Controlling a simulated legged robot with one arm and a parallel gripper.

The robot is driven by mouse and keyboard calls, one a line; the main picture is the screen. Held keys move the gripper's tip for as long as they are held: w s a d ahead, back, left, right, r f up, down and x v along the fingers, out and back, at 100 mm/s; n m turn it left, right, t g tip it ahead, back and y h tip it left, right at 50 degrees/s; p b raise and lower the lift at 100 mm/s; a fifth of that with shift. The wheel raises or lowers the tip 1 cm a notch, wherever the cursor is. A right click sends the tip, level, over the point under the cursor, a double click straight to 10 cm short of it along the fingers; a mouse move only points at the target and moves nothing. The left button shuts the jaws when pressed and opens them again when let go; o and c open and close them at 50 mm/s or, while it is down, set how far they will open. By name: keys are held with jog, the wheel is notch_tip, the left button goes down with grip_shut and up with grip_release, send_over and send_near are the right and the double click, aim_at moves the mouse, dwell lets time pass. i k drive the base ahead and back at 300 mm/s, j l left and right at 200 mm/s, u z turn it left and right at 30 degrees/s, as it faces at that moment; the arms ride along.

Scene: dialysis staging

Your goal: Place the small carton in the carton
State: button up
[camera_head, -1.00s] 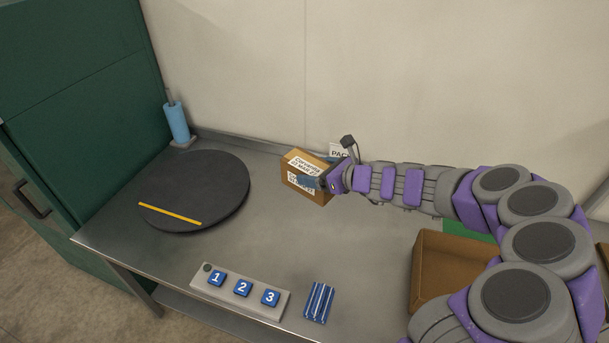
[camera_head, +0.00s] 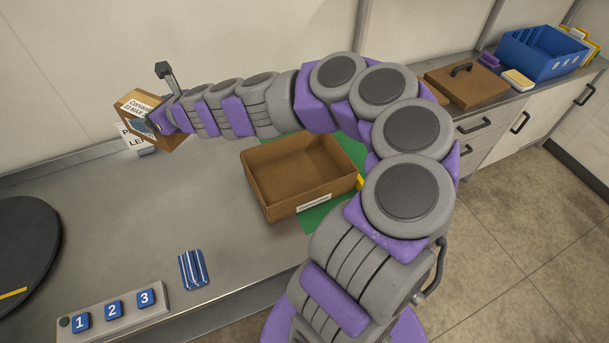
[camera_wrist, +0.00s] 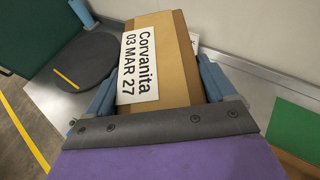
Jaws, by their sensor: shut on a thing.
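The small carton (camera_head: 146,115) is brown with white printed labels. My gripper (camera_head: 150,122) is shut on it and holds it at the back left, in front of the wall. In the wrist view the small carton (camera_wrist: 178,60) sits between the two blue fingers, and its label reads "Corvanita 03 MAR 27". The larger open carton (camera_head: 300,203) stands on the metal table in the middle of the head view, partly on a green mat. Its inside shows empty, and it is to the right of my gripper. My arm passes behind and to the right of it.
A dark round turntable (camera_head: 28,245) is at the left. A panel with numbered blue buttons (camera_head: 112,312) and a blue striped packet (camera_head: 193,269) lie near the front edge. A brown lid with a handle (camera_head: 466,85) and a blue bin (camera_head: 543,52) are on the back right counter.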

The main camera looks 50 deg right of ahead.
aim_at(280, 179)
jog(key=k+l+z, duration=0.1)
jog(key=l, duration=0.25)
jog(key=k+l+z, duration=0.1)
jog(key=k+l, duration=0.15)
jog(key=l, duration=0.15)
jog(key=k+l+z, duration=0.1)
jog(key=l, duration=0.3)
jog(key=k, duration=0.05)
